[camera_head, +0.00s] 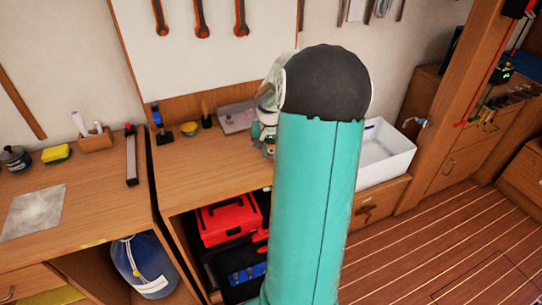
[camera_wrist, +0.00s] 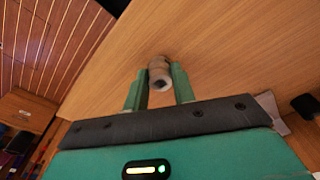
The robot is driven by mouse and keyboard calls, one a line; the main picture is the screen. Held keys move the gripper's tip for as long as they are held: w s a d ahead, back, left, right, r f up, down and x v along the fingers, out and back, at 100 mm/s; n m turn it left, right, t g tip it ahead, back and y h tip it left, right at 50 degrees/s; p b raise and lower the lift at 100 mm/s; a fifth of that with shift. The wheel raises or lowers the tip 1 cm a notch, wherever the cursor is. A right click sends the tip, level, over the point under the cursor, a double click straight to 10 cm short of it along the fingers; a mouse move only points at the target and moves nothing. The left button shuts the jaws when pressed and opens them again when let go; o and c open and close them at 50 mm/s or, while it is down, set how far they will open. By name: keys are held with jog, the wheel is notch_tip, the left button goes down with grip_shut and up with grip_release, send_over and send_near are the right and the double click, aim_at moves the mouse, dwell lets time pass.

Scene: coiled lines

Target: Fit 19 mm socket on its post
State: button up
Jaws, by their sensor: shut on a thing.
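The socket (camera_wrist: 160,74), a short grey-brown cylinder with a dark round opening, is between the two green fingers of my gripper (camera_wrist: 159,86) in the wrist view. The fingers are shut on it from both sides, and the wooden worktop lies beyond it. In the head view my arm covers the gripper and the socket. A grey plate-like thing (camera_head: 237,117) lies at the back of the bench, partly behind my arm. I cannot make out a post on it. A pale edge of something (camera_wrist: 270,106) shows beside my gripper in the wrist view.
The wooden bench top (camera_head: 205,160) is clear at its front left. A white bin (camera_head: 385,155) is to the right. Wrenches hang on the wall.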

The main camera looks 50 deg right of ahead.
jog(key=shift+r, duration=0.35)
jog(key=shift+r, duration=1.05)
jog(key=shift+s, duration=0.1)
